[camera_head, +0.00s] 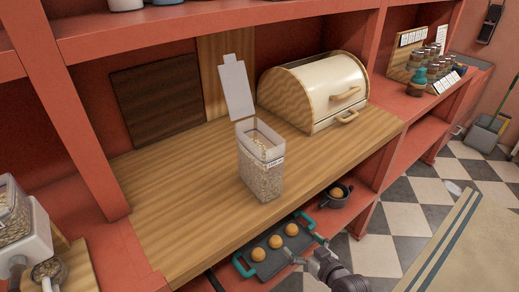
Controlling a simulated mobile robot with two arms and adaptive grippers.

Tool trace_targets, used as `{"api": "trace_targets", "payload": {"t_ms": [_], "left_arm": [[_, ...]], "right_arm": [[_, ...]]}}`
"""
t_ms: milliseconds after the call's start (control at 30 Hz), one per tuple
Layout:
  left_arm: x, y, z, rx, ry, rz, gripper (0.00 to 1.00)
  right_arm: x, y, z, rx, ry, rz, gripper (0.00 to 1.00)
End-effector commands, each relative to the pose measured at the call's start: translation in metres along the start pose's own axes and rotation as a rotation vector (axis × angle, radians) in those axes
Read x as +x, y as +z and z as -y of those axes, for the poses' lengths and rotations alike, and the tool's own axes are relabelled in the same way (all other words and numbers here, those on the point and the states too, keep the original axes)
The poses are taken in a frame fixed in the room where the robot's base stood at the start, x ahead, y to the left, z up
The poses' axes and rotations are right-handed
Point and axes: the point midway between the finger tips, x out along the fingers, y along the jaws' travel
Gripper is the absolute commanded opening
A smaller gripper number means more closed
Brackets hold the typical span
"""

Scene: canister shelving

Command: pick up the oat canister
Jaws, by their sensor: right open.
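The oat canister (262,172) is a clear, upright container filled with pale flakes, with a small label near its top. It stands on the wooden counter (180,200), and its whitish lid (236,88) is swung up and open. My right gripper (312,262) is at the bottom of the view, below and to the right of the canister, in front of the counter's edge. It is open, apart from the canister, and its fingers are small and partly hard to make out. My left gripper is not in view.
A cream bread box (315,92) stands behind and right of the canister. Below the counter are a tray (262,268) with round orange-brown items and a dark pan (335,196). A grain dispenser (22,232) stands at the left. The counter left of the canister is clear.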

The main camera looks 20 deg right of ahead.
Motion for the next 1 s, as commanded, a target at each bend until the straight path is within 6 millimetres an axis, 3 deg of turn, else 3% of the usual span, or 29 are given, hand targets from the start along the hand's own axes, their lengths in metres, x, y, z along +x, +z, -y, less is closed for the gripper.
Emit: {"api": "trace_targets", "payload": {"t_ms": [33, 100, 200, 300, 433, 667, 800, 1000], "left_arm": [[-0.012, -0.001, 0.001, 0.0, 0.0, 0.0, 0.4], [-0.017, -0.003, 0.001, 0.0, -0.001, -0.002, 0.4], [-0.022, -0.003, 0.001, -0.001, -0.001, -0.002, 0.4], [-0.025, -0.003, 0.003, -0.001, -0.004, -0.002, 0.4], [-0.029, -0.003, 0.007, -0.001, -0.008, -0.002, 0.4], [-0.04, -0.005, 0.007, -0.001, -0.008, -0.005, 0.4], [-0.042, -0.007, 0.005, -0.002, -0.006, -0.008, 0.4], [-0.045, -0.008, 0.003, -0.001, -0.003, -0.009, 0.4]], "right_arm": [[-0.01, -0.055, 0.004, -0.007, -0.022, -0.084, 1.0], [-0.021, -0.111, 0.01, -0.013, -0.048, -0.182, 1.0], [-0.038, -0.166, 0.018, -0.022, -0.079, -0.282, 1.0], [-0.049, -0.195, 0.024, -0.026, -0.098, -0.337, 1.0], [-0.042, -0.212, 0.027, -0.026, -0.105, -0.36, 1.0], [0.001, -0.228, 0.033, -0.026, -0.105, -0.36, 1.0], [0.02, -0.232, 0.035, -0.027, -0.105, -0.358, 1.0], [0.033, -0.236, 0.038, -0.026, -0.106, -0.357, 1.0]]}}
